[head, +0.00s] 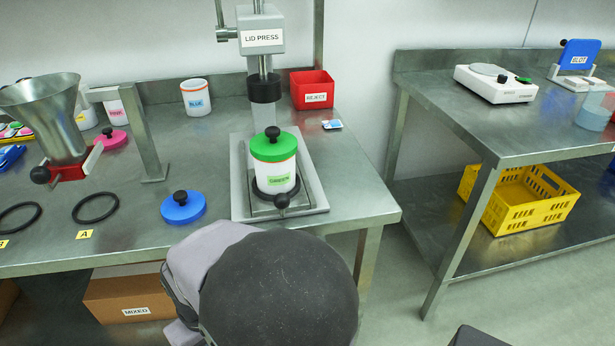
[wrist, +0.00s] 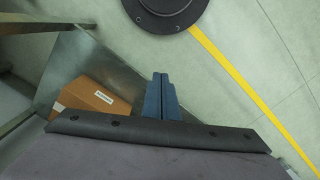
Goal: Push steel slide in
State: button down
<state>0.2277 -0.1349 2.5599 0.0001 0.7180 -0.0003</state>
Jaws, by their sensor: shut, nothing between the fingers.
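The steel slide (head: 262,213) lies in the base of the lid press (head: 262,40), with a dark round knob (head: 282,201) at its front. A white jar (head: 276,180) labelled GREEN stands upright on it inside a dark ring, with a green lid (head: 273,146) on top. The press's black ram (head: 264,88) is above the lid. My gripper shows in the wrist view with its blue fingers (wrist: 161,98) shut together and empty, over the floor by the table's front. In the head view my arm hides it. The slide is not in the wrist view.
A blue lid (head: 183,207) and black rings (head: 96,207) lie left of the press. A steel hopper (head: 50,120) stands further left. A red REJECT bin (head: 312,90) is behind right. A MIXED carton (head: 130,299) sits below the table; free floor separates the yellow crate's bench (head: 480,110).

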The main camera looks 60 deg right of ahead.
jog(key=s+d+r+m+p, duration=0.4)
jog(key=d+r+m+p, duration=0.1)
jog(key=r+p, duration=0.55)
jog(key=s+d+r+m+p, duration=0.4)
jog(key=d+r+m+p, duration=0.15)
jog(key=r+p, duration=0.5)
jog(key=s+d+r+m+p, duration=0.4)
jog(key=d+r+m+p, duration=0.15)
jog(key=r+p, duration=0.55)
jog(key=w+d+m, duration=0.1)
jog(key=m, duration=0.7)
jog(key=d+m+t+h+b, duration=0.1)
jog(key=d+m, duration=0.1)
jog(key=m, duration=0.7)
jog(key=w+d+m+t+h+b, duration=0.1)
jog(key=m, duration=0.8)
jog(key=shift+w+d+r, duration=0.2)
jog(key=shift+w+r, duration=0.1)
jog(key=shift+r, duration=0.05)
